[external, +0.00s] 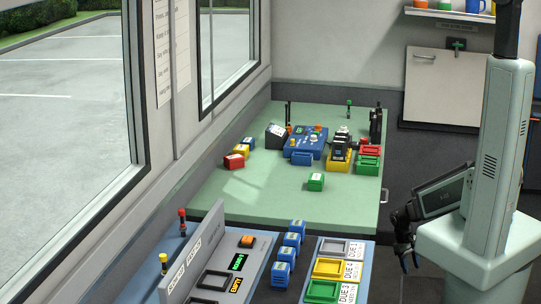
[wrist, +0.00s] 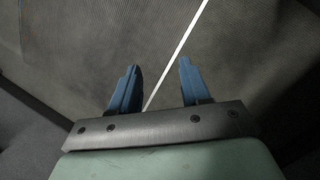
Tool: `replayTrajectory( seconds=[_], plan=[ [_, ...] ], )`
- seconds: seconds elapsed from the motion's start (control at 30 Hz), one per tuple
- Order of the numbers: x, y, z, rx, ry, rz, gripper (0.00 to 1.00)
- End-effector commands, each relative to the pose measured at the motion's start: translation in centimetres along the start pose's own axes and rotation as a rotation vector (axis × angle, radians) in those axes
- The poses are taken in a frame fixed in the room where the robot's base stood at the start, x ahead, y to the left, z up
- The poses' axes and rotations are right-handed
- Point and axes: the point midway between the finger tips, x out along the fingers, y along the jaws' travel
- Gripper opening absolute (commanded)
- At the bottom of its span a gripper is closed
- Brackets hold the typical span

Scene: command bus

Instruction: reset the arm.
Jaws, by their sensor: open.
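My gripper (external: 405,262) hangs low at the right in the external view, beside my pale column and clear of the green table. In the wrist view my gripper (wrist: 160,72) shows two blue fingers spread apart with nothing between them. Below the fingers I see only a dark ribbed floor (wrist: 90,35) with a thin white line (wrist: 180,45) running across it. The arm links behind the gripper are partly hidden in the external view.
The green table (external: 240,195) holds a blue device (external: 305,140), a green block (external: 316,182), a red block (external: 233,161) and other coloured pieces. In front, a grey panel (external: 225,258), several blue blocks (external: 281,273) and coloured trays (external: 327,268) stand on a lower bench. A white cabinet door (external: 430,85) is behind.

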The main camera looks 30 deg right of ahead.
Motion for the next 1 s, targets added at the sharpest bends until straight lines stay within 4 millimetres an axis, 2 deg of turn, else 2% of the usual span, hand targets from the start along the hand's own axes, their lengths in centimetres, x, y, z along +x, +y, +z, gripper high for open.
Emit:
replayTrajectory(
  seconds=[0.03, 0.3, 0.5, 0.6, 1.0],
  plan=[
    [1.0, -1.3, 2.1, -0.024, -0.033, -0.014, 0.47],
    [5.1, -6.5, 11.2, -0.131, -0.188, -0.079, 0.47],
    [6.6, -8.4, 15.9, -0.18, -0.266, -0.107, 0.47],
    [6.9, -8.7, 16.9, -0.188, -0.282, -0.113, 0.47],
    [6.9, -8.7, 16.9, -0.188, -0.282, -0.113, 0.47]
  ],
)
